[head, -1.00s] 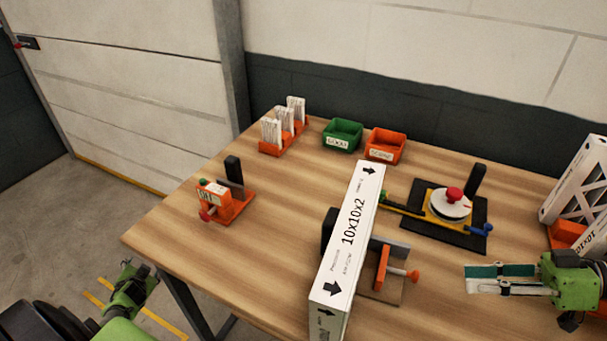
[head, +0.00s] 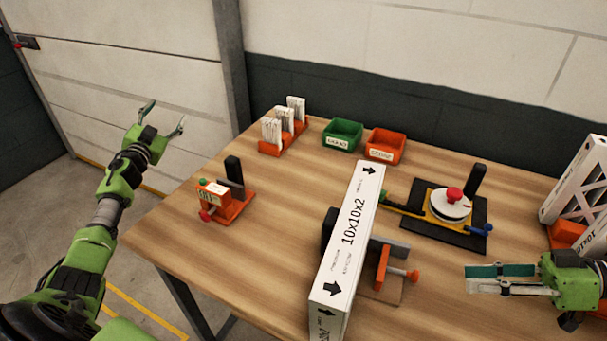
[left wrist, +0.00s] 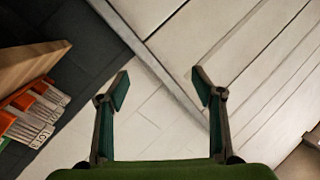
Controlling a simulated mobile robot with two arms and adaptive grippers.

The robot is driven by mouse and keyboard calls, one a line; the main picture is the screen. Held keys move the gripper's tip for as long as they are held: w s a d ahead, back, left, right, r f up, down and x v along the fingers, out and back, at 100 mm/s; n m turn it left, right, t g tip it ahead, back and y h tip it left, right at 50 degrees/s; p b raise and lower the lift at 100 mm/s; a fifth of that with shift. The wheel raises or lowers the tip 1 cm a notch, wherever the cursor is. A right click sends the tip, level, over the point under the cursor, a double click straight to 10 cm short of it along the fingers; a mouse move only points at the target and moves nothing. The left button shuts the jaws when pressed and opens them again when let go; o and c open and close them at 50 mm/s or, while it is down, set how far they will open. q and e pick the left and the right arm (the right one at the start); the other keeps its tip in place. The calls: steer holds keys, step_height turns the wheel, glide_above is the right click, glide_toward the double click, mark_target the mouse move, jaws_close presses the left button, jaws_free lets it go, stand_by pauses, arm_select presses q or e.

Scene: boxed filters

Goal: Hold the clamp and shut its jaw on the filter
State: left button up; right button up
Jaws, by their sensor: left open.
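The filter (head: 350,235) is a long white box marked 10x10x2, standing on the table at the front middle. The clamp (head: 383,270) is orange with a grey bar and an orange screw knob, at the filter's right side. The filter hides part of it, and I cannot tell whether its jaw touches the filter. My left gripper (head: 165,115) is open and empty, raised beyond the table's left edge, far from the clamp. Its spread fingers also show in the left wrist view (left wrist: 162,88). My right gripper (head: 500,278) is right of the clamp, apart from it, its fingers seen side-on.
A smaller orange fixture (head: 228,203) stands at the table's left. An orange rack (head: 283,142) of white filters, a green bin (head: 342,135) and an orange bin (head: 385,145) stand at the back. The left tabletop is mostly clear.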

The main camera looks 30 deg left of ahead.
arm_select(q)
steer(key=w+d+r+m+t+h, duration=0.1)
steer(key=w+d+r+m+h, duration=0.1)
steer(key=w+d+r+h, duration=0.3)
steer(key=w+d+r+m+t+h, duration=0.2)
steer(key=d+r, duration=0.1)
steer(key=d, duration=0.5)
steer(key=d+r+m+g+h, duration=0.35)
steer(key=d+h, duration=0.25)
steer(key=d, duration=0.8)
steer(key=d+r+m+g+h, duration=0.3)
steer(key=d+r+m+h, duration=0.3)
steer(key=d, duration=0.8)
steer(key=m+g+y, duration=0.1)
steer(key=g+y, duration=0.6)
steer(key=g, duration=0.7)
glide_above(328, 228)
steer(key=w+a, duration=0.2)
steer(key=a, duration=0.4)
step_height(328, 228, down, 13)
steer(key=shift+t, duration=0.35)
steer(key=x, duration=1.2)
steer(key=shift+w+d+f, duration=0.1)
steer(key=shift+w+f, duration=0.05)
steer(key=shift+f, duration=0.25)
